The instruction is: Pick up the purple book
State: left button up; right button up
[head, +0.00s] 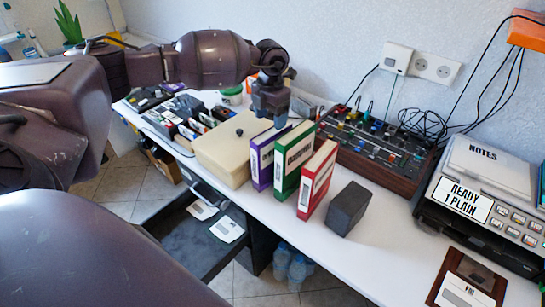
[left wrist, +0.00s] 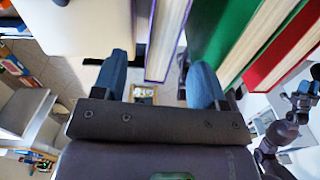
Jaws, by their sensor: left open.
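The purple book (head: 264,160) stands upright on the white desk, left of the green book (head: 293,163) and the red book (head: 317,180). My left gripper (head: 271,112) is above and behind the purple book in the head view, fingers pointing down. In the left wrist view my left gripper (left wrist: 160,75) is open, its two blue fingers wide apart. The purple book (left wrist: 167,42) shows between these fingers, pale pages towards the camera; I cannot tell whether they touch it. A dark arm at the right edge of that view appears to be mine, with a small gripper (left wrist: 303,97) whose jaws are unclear.
A cream box (head: 222,155) lies left of the purple book. A dark grey block (head: 348,208) stands right of the red book. A mixer panel (head: 380,145) is behind, and a printer (head: 480,205) is at the right. The desk's front strip is clear.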

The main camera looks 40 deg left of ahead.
aim_at(272, 131)
pick_arm(q)
jog(key=shift+d+f, duration=0.15)
jog(key=shift+f, duration=3.05)
grip_shut()
jog(key=shift+r, duration=0.1)
